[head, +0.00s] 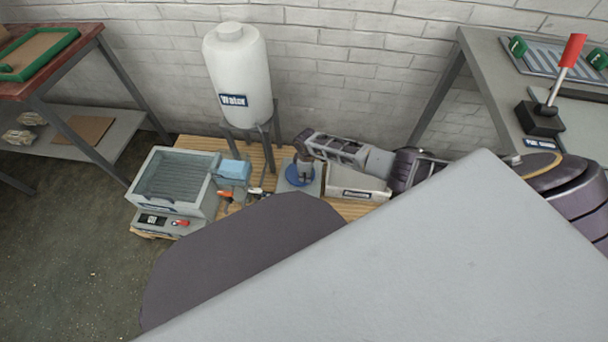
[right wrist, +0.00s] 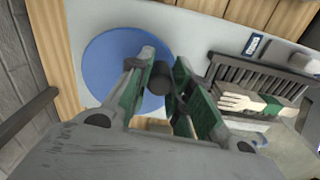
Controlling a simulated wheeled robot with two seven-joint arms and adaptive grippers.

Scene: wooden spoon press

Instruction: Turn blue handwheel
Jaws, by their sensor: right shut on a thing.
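The blue handwheel (head: 293,178) is a round blue disc on a grey plate, on the low wooden pallet by the brick wall. In the right wrist view the handwheel (right wrist: 108,72) fills the upper left, and a dark cylindrical knob (right wrist: 160,78) stands at its right side. My right gripper (right wrist: 163,74) has its green-padded fingers closed around this knob. My left gripper is out of view.
A grey bench with a red lever (head: 572,55) stands at right.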

